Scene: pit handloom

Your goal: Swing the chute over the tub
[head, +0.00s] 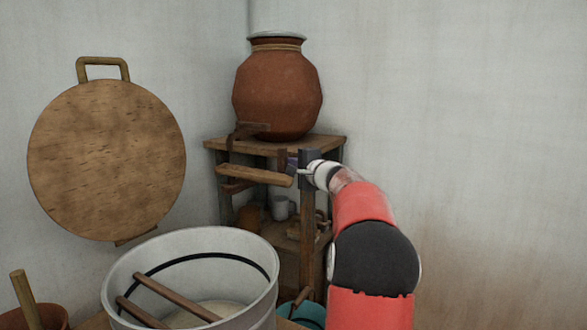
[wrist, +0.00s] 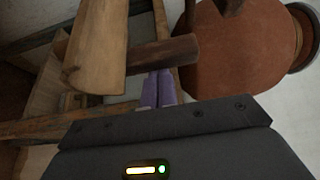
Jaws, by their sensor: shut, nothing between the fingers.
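The chute (head: 255,175) is a pale wooden trough on the front of the shelf stand, below the clay pot (head: 277,92). It lies nearly level, pointing left, and appears behind and above the tub (head: 190,245) rather than over its mouth. The tub is a wide pale vessel with a dark line inside and two wooden sticks across it. My gripper (head: 298,170) is at the chute's right end. In the wrist view, its purple fingers (wrist: 158,88) are together, close to a dark wooden bar (wrist: 165,52) beside the chute (wrist: 95,45). I cannot tell whether they touch it.
The stand (head: 325,142) holds the pot on top and small vessels (head: 280,208) on a lower shelf. A round wooden lid (head: 106,160) hangs on the left wall. A teal bucket (head: 308,314) and a brown pot (head: 45,318) stand low beside the tub. Bare wall lies right.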

